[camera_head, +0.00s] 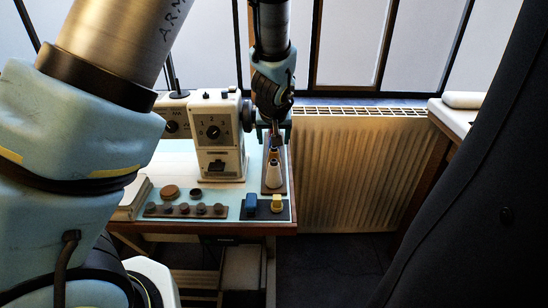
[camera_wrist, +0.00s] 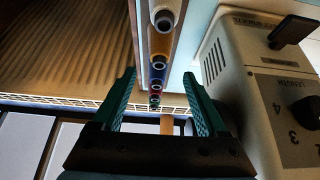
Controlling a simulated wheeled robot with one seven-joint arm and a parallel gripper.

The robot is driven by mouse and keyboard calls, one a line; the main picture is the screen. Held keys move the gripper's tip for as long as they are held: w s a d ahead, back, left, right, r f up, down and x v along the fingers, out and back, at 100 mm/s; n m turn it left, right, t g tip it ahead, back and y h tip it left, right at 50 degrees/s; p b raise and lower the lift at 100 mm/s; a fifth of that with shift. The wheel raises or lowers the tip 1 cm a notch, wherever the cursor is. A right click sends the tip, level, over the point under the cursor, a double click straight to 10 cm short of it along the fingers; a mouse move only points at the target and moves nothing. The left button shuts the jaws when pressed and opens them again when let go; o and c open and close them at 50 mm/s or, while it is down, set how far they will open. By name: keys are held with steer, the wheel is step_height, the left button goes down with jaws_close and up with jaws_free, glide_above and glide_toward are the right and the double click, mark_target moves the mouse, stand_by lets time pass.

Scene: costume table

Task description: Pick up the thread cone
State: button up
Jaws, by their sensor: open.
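Several thread cones stand in a row on a narrow dark tray at the table's right edge. The white cone (camera_head: 274,173) is nearest in the head view, with an ochre one (camera_head: 273,154) behind it; my gripper hides the rest. In the wrist view the row runs down from the white cone (camera_wrist: 164,18) through the ochre (camera_wrist: 159,44), blue (camera_wrist: 157,72) and red (camera_wrist: 156,87) cones to a small green one. My gripper (camera_head: 273,132) is above the row's far part, pointing down. In the wrist view its teal fingers (camera_wrist: 158,76) are spread on either side of the row.
A cream sewing machine (camera_head: 217,132) stands close left of my gripper in the head view. In front are a rack of dark round pieces (camera_head: 184,210) and blue (camera_head: 251,206) and yellow (camera_head: 277,203) items. A radiator (camera_head: 362,170) is beyond the table's right edge.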

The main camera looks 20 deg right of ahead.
mark_target(274, 152)
steer(key=shift+p+x, duration=1.5)
steer(key=shift+x, duration=3.1)
jaws_close()
